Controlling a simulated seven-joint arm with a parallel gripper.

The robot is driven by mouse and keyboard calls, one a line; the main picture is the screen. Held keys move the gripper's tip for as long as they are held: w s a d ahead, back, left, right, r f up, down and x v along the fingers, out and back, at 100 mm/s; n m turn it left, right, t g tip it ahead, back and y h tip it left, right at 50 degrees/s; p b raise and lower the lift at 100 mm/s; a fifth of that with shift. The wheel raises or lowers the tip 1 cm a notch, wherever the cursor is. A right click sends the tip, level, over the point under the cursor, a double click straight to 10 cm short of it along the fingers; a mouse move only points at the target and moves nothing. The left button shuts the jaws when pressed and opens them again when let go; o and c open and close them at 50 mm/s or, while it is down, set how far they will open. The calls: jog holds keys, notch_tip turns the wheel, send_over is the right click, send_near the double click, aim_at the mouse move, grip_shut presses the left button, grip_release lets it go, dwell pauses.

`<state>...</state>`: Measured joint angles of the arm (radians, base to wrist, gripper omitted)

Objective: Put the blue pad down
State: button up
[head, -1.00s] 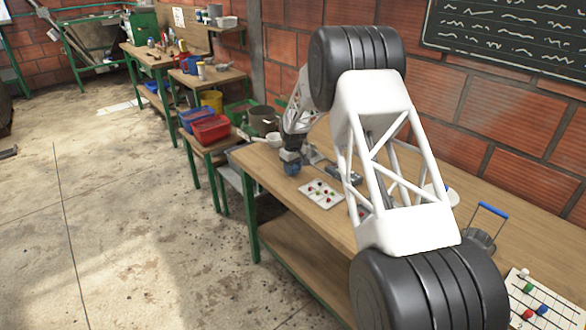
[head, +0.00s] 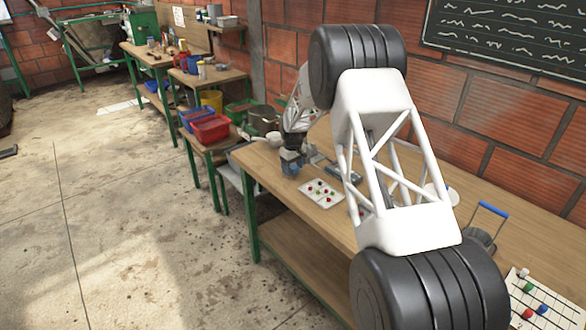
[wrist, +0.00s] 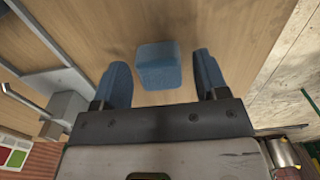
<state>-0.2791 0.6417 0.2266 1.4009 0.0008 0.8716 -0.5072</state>
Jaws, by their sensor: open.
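The blue pad (wrist: 157,65) is a small blue block on the wooden table top (wrist: 175,22) in the wrist view. My gripper (wrist: 160,62) is open, with one blue finger on each side of the pad. A gap shows between the pad and each finger, so neither finger touches it. In the head view my gripper (head: 290,163) is low over the far left end of the table. There the pad cannot be told apart from the blue fingers.
A white board with coloured pieces (head: 321,193) lies just right of my gripper in the head view. Red (head: 210,128) and blue (head: 193,117) bins stand on a lower bench beyond. The table's edge is close by.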

aim_at(294, 167)
notch_tip(294, 167, up, 12)
jog(key=shift+f, duration=0.15)
dwell(0.4)
dwell(0.5)
jog(key=s+d+r+m, duration=0.2)
jog(key=s+d+r, duration=0.45)
jog(key=s, duration=0.35)
jog(key=s+d+r+m+t, duration=0.1)
jog(key=s+d+r, duration=0.5)
jog(key=s+r, duration=0.3)
jog(key=s+d+r+m, duration=0.2)
jog(key=s+d+r, duration=0.45)
jog(key=s, duration=0.45)
jog(key=s+d+f+m, duration=0.1)
jog(key=s+d, duration=0.2)
jog(key=s, duration=0.9)
jog(key=s+d+f+m+t, duration=0.1)
jog(key=s+d, duration=0.2)
jog(key=s, duration=0.9)
jog(key=s+d+f+m, duration=0.1)
jog(key=s+d+m, duration=0.1)
jog(key=s, duration=1)
jog(key=shift+s+d+f+t, duration=0.15)
jog(key=shift+s+d+t, duration=0.15)
jog(key=shift+s+d, duration=0.15)
